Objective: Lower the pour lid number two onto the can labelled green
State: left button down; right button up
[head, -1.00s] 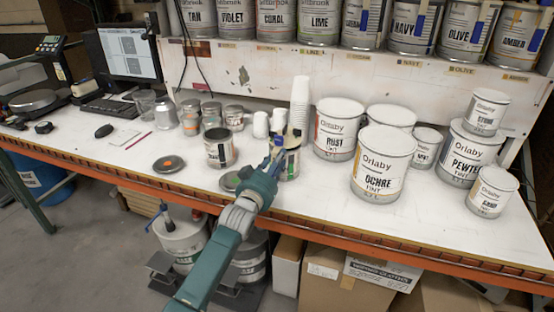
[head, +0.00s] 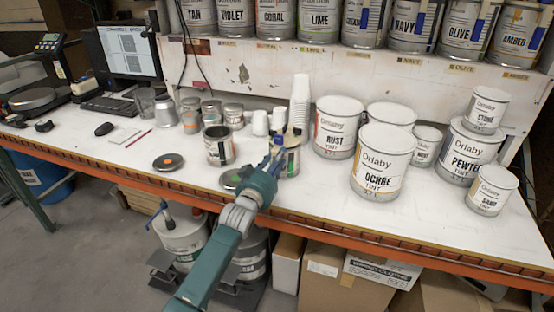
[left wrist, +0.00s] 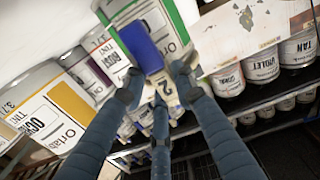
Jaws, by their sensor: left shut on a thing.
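My left gripper (head: 277,148) is at the top of the can with a green-edged label (head: 291,163), near the table's front middle. In the left wrist view, my left gripper (left wrist: 157,88) is shut on the pour lid, which shows a tag with a 2 (left wrist: 167,89) and a blue part (left wrist: 142,46). The green-edged can (left wrist: 183,20) stands close behind it. In the head view my gripper hides part of the lid and can, so I cannot tell whether the lid touches the rim. My right gripper is not in view.
An open can (head: 218,152) stands to the left. Flat lids with an orange dot (head: 168,162) and a green dot (head: 233,179) lie on the table. White cups (head: 300,100) stand behind; the RUST can (head: 337,138) and the OCHRE can (head: 382,165) stand to the right.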

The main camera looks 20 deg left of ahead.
pick_arm(q)
jog(key=shift+f+b, duration=0.35)
jog(key=shift+f, duration=0.15)
dwell(0.3)
jog(key=c, duration=1.3)
grip_release()
jog(key=shift+s+f, duration=0.1)
jog(key=s, duration=1.2)
jog(key=shift+a, duration=0.4)
jog(key=shift+w, duration=0.1)
